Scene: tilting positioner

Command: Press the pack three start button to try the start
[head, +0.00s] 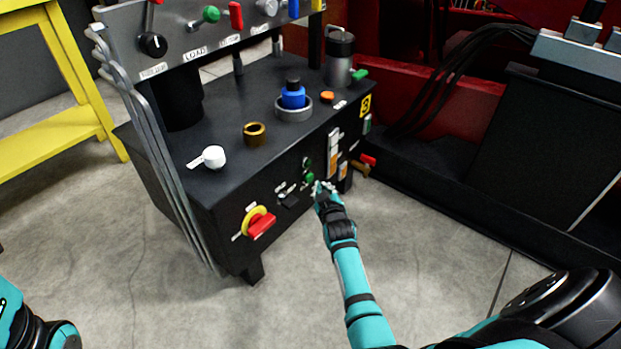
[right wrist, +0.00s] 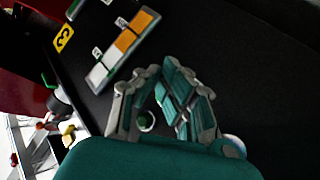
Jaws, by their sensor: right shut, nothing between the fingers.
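The black power pack (head: 272,205) carries a yellow label with a 3 (head: 365,105). On its front panel, a green button (head: 309,179) sits just left of my right gripper (head: 324,189). My right gripper is shut and empty, close to the panel; I cannot tell if it touches. In the right wrist view, the fingers (right wrist: 160,78) close together, and a green round button (right wrist: 145,121) with a pale ring shows through the gap between them. A second, darker button (head: 306,163) is above the first in the head view. My left gripper is out of view.
A red rotary switch on a yellow plate (head: 261,225) is left on the panel. Orange-and-white gauges (head: 333,154) and a red-handled valve (head: 368,160) are to the right. A dark machine base (head: 480,180) stands at right. Concrete floor in front is clear.

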